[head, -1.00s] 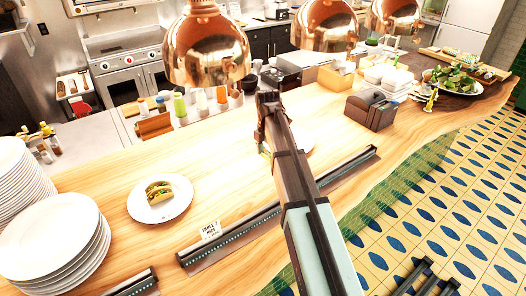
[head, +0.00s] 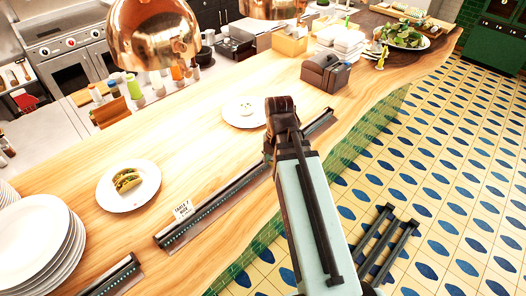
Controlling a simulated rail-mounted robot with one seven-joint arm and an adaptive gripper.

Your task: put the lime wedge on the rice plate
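A white plate (head: 235,119) lies on the wooden counter, just left of my arm's dark end. A small pale mound (head: 246,104) with a tiny greenish bit sits on it; it looks like the rice plate. The bit is too small to tell whether it is the lime wedge, and I cannot make out a lime wedge elsewhere. My gripper (head: 269,148) is dark and mostly hidden by my own arm, beside the plate's right edge. Its fingers do not show clearly, nor whether they hold anything.
A plate with a taco (head: 128,184) stands to the left, near a table sign (head: 183,209). Stacked plates (head: 45,245) are at the lower left. A dark rail (head: 215,205) runs along the counter's front. Copper lamps (head: 153,35) hang above. A dark dispenser (head: 325,72) stands behind right.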

